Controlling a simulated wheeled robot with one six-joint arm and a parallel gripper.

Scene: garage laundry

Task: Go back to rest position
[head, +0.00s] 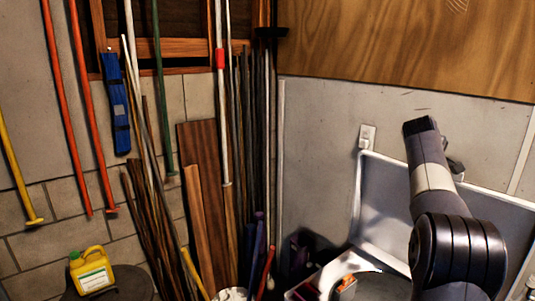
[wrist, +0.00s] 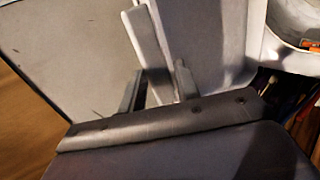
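My arm rises on the right of the head view, in front of a white-edged raised panel (head: 358,205) against the grey wall. My gripper is mostly hidden behind the arm there; only a small dark part (head: 456,168) shows.
A yellow jug (head: 91,270) stands on a dark round top at the lower left. Poles and wooden boards (head: 205,160) lean in the corner. A white rounded rim (head: 345,268) with a small orange item (head: 346,284) lies low beside my arm. A wall outlet (head: 367,136) is above the panel.

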